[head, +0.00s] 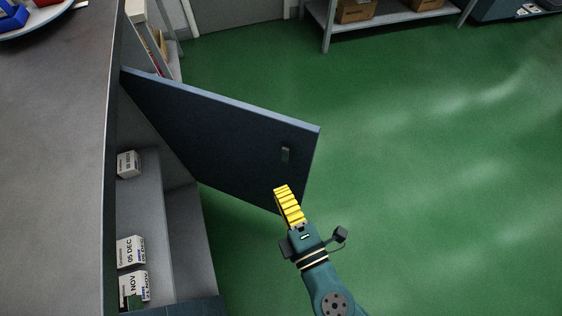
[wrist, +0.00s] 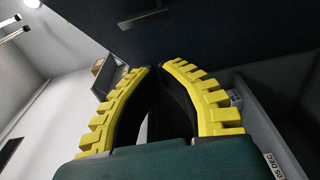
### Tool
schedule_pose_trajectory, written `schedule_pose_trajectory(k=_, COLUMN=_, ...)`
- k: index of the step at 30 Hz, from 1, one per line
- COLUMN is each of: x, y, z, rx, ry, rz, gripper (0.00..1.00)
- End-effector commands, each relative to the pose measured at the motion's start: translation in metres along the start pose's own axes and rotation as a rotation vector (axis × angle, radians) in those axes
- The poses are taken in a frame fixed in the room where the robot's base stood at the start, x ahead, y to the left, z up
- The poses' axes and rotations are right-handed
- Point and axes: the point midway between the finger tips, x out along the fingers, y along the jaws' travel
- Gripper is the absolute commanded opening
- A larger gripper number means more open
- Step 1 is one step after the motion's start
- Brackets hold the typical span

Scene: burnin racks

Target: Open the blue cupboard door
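The blue cupboard door (head: 215,130) stands swung well out from the cupboard, hinged at its left in the head view. The dark door face (wrist: 215,35) and handle (wrist: 145,19) also show in the wrist view. My gripper (head: 281,188) has yellow ribbed fingers and is at the door's lower free corner, below the handle and apart from it. In the wrist view its fingertips (wrist: 159,67) are close together with nothing visible between them. Whether a finger touches the door is unclear.
Inside the open cupboard, white labelled boxes (head: 130,251) sit on a grey shelf (head: 152,200). A grey worktop (head: 52,150) is above the cupboard at left. The green floor (head: 430,190) right of the door is clear. A rack with cardboard boxes (head: 356,11) stands at the back.

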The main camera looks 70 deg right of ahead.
Motion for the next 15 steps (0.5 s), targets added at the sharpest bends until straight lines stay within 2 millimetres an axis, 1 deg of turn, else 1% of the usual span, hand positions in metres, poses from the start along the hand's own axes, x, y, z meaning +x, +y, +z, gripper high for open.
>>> schedule_pose_trajectory(k=1, x=0.012, y=0.004, z=0.001, rx=0.002, ry=-0.004, rz=0.003, gripper=0.00)
schedule_pose_trajectory(k=5, x=0.041, y=0.003, z=0.001, rx=0.001, ry=-0.002, rz=0.001, gripper=0.00)
schedule_pose_trajectory(k=6, x=0.046, y=0.001, z=0.006, rx=0.000, ry=-0.007, rz=0.000, gripper=0.00)
schedule_pose_trajectory(k=10, x=0.059, y=0.001, z=0.021, rx=0.000, ry=-0.006, rz=-0.002, gripper=0.00)
schedule_pose_trajectory(k=15, x=0.067, y=0.000, z=0.029, rx=0.000, ry=-0.001, rz=-0.001, gripper=0.00)
